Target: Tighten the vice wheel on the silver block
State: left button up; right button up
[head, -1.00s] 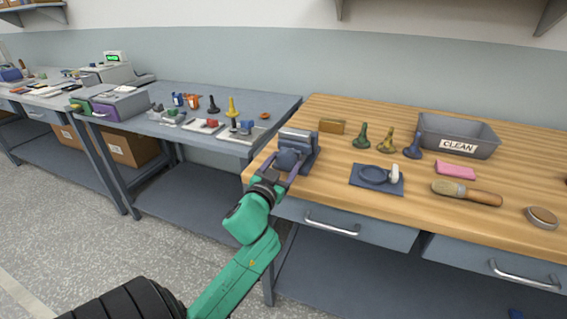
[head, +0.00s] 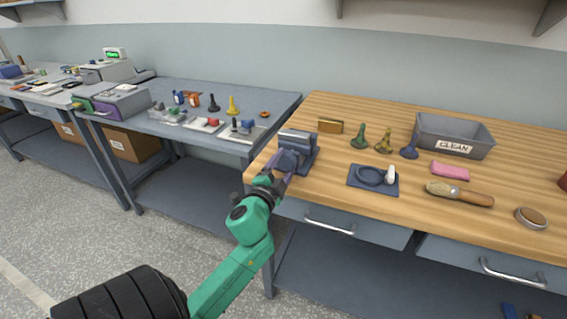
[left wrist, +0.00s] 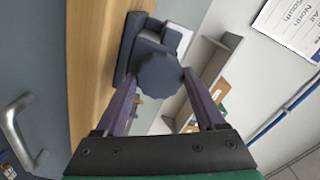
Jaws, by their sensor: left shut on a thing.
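The dark blue-grey vice (head: 300,139) stands at the left front corner of the wooden bench. Its round lobed wheel (left wrist: 160,80) faces me in the left wrist view and partly shows in the head view (head: 287,160). My left gripper (head: 281,166) is shut on the wheel, with one purple finger on each side of it, as the left wrist view also shows (left wrist: 159,88). A pale silver-grey piece (left wrist: 178,38), likely the silver block, shows beyond the wheel at the vice; its contact with the jaws is hidden. My right gripper is out of view.
On the wooden bench (head: 325,215), a brass-coloured block (head: 330,126) lies behind the vice. A blue mat (head: 355,188) with a ring, several bobbin-like pieces, a brush (head: 460,194) and a CLEAN bin (head: 487,148) lie to the right. A grey table (head: 230,96) stands left.

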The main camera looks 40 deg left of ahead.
pick_arm(q)
jog(key=m, duration=0.3)
jog(key=m+p, duration=0.1)
jog(key=shift+a+r+m, duration=0.1)
jog(key=shift+r+m, duration=0.15)
jog(key=shift+m, duration=0.05)
jog(key=shift+m+p, duration=0.3)
jog(key=shift+m, duration=1.2)
jog(key=shift+r, duration=0.1)
